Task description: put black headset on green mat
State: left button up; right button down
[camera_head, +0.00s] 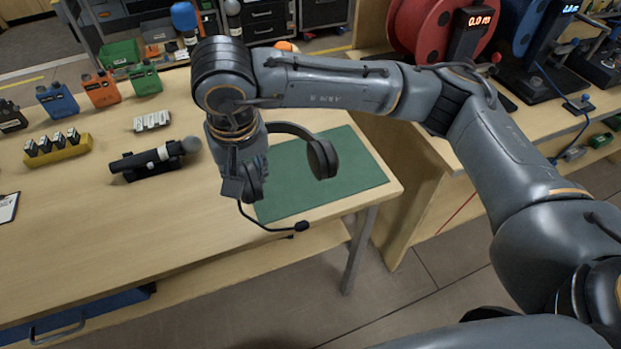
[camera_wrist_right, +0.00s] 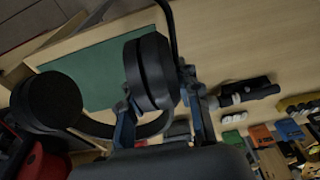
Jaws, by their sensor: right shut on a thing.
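The black headset (camera_head: 322,159) hangs in my right gripper (camera_head: 243,188), which is shut on one of its ear cups. In the head view the headset overlaps the left part of the green mat (camera_head: 345,190), and its microphone boom reaches past the mat's near edge. In the right wrist view my gripper (camera_wrist_right: 160,95) has its fingers at the near ear cup of the headset (camera_wrist_right: 150,72). The other cup stands free at left, and the mat (camera_wrist_right: 100,65) shows behind. The exact gap between headset and mat is hard to tell. My left gripper is not in view.
A handheld microphone (camera_head: 155,158) lies on a stand left of the gripper. A yellow holder (camera_head: 57,149), a white rack (camera_head: 152,121) and coloured packs (camera_head: 102,90) stand farther left. Cable reels (camera_head: 430,28) fill the right bench. The front of the table is clear.

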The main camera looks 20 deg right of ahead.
jog(key=shift+w+a+f, duration=0.1)
jog(key=shift+w+f, duration=0.1)
jog(key=shift+f, duration=0.05)
jog(key=w+d+f+p, duration=0.2)
jog(key=w+d+f, duration=0.1)
jog(key=w+d, duration=0.25)
jog(key=p, duration=0.1)
send_near(288, 178)
jog(key=shift+w+a+f, duration=0.1)
jog(key=shift+a+f, duration=0.25)
jog(key=shift+f, duration=0.3)
jog(key=shift+w+d+f+p, duration=0.25)
jog(key=shift+f+p, duration=0.05)
jog(key=shift+f, duration=0.15)
jog(key=f, duration=0.1)
jog(key=f+p, duration=0.1)
jog(key=f, duration=0.1)
jog(key=shift+w+d+f, duration=0.1)
jog(key=shift+w+d, duration=0.05)
jog(key=shift+d, duration=0.05)
jog(key=shift+f, duration=0.2)
jog(key=shift+f, duration=0.1)
